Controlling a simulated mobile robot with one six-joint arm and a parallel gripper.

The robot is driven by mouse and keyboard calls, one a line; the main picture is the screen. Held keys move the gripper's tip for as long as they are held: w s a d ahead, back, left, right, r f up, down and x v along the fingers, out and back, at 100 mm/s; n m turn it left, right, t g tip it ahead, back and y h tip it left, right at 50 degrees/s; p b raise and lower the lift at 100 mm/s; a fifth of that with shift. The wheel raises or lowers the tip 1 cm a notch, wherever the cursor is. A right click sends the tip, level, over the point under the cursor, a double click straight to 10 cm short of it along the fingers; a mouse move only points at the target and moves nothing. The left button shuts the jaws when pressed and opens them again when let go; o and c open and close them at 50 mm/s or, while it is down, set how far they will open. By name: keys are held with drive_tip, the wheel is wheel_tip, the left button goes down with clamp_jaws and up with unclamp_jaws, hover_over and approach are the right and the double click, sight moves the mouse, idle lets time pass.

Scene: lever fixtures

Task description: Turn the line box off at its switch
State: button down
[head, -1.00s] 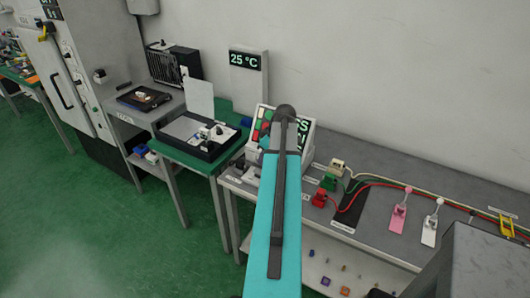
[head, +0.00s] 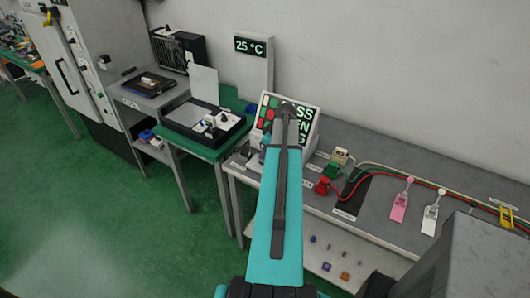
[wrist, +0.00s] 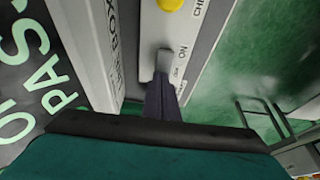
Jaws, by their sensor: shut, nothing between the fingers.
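The line box (head: 311,112) is a white sloped box with a lit text panel and red and green lamps. It stands at the left end of the grey bench, partly hidden behind my arm. In the wrist view its edge with "BOX" lettering (wrist: 108,50) shows at left. A small light-grey switch lever (wrist: 162,62) sits on a pale face, beside a label reading "ON" and a smaller unclear one. My gripper (wrist: 160,84) is shut and empty, its dark fingertips right at the lever; I cannot tell whether they touch.
A yellow round knob (wrist: 170,5) lies just beyond the lever. Red and green plugs with cables (head: 322,186) and pink and white tags (head: 399,207) are to the right on the bench. A green table with a black tray (head: 232,133) stands left. The floor at left is clear.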

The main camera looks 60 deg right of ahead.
drive_tip(key=shift+f, duration=0.1)
drive_tip(key=shift+w+f+b, duration=0.15)
drive_tip(key=shift+f+b, duration=0.1)
drive_tip(key=shift+b, duration=0.45)
drive_tip(key=shift+r, duration=0.15)
drive_tip(key=shift+s+a, duration=0.1)
drive_tip(key=shift+s, duration=0.8)
